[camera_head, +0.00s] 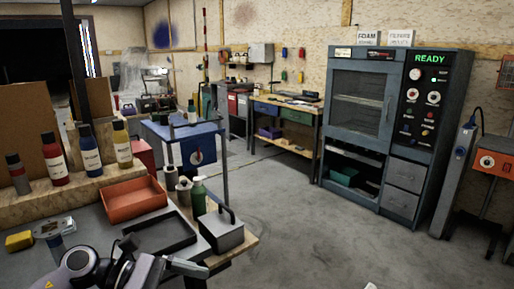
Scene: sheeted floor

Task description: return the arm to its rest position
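My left arm comes in at the bottom left, over the front edge of the workbench (88,222). My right gripper is not in view. A small pale piece at the bottom edge, right of centre, is too cut off to identify.
On the bench near my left arm are a black tray (163,234), an orange tray (134,199), a grey metal box (221,231), a green bottle (198,197) and a yellow block (18,241). Several bottles line the shelf behind. Floor is clear toward the grey cabinet (403,175).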

